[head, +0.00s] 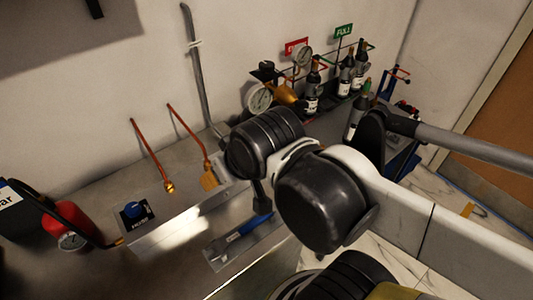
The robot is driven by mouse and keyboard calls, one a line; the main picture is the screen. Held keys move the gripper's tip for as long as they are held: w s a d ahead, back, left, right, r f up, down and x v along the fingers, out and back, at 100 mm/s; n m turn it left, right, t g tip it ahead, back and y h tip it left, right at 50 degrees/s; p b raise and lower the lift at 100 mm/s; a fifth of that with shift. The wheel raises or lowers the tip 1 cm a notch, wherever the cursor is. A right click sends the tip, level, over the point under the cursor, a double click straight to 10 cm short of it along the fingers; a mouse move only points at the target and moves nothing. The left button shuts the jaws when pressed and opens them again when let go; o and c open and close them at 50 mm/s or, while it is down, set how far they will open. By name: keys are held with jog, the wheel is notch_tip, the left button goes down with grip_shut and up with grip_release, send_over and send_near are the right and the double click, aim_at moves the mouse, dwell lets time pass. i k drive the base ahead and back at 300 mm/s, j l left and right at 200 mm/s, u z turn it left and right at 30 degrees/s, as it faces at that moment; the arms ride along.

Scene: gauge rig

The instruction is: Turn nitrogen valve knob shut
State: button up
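A round blue knob (132,209) sits on a dark labelled plate on top of a metal box (181,224), left of centre in the head view. The label is too small to read surely, and I cannot tell how far the knob is turned. My arm reaches in from the right, and its dark joints fill the middle. My gripper is mostly hidden behind them; a small dark part shows below, but its fingers cannot be made out. The arm's visible end is to the right of the knob, apart from it.
A red cylinder with a gauge (67,226) stands left of the box, a dark hose beside it. Copper pipes (149,157) rise behind. A blue-handled tool (250,227) lies right of the box. A large gauge (260,98) and several dark bottles (346,76) stand at the back.

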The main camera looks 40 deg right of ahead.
aim_at(266, 67)
jog(key=z, duration=0.95)
